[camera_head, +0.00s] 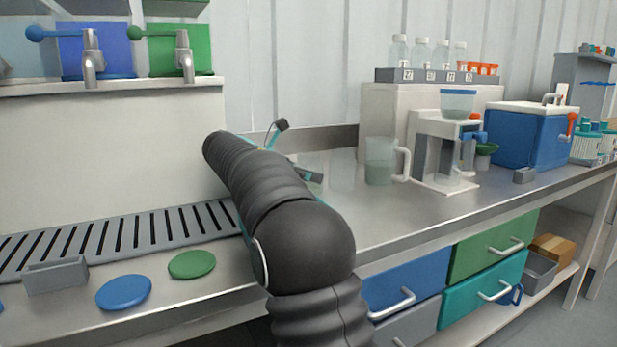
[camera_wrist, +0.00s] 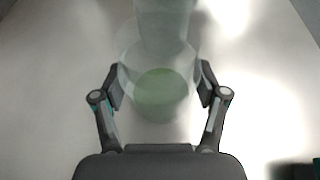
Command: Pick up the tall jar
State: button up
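A clear, see-through vessel with a pale green round area (camera_wrist: 157,92) low in it stands in the middle of the wrist view. I cannot tell for sure whether it is the tall jar. My gripper (camera_wrist: 160,84) is spread open, with one finger on each side of this vessel. The fingers are very close to its sides; contact is not clear. In the head view my gripper (camera_head: 312,178) is mostly behind my arm, over the steel bench. Faint clear glass (camera_head: 342,170) shows just right of it.
A clear jug with a handle (camera_head: 380,162) stands further right, beside a white dispenser (camera_head: 432,165). A blue cooler (camera_head: 530,135) is behind. Blue (camera_head: 124,292) and green (camera_head: 192,265) discs lie at front left. The bench front right of my arm is clear.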

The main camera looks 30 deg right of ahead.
aim_at(304, 155)
jog(key=c, duration=0.3)
jog(key=shift+c, duration=0.2)
jog(key=shift+r, duration=0.9)
jog(key=r, duration=0.2)
jog(key=shift+s+d+r, duration=0.15)
jog(key=shift+s+r, duration=0.1)
jog(key=shift+r, duration=0.1)
jog(key=s+d+r, duration=0.6)
jog(key=s, duration=0.3)
jog(key=shift+s+r, duration=0.15)
jog(key=shift+r, duration=0.15)
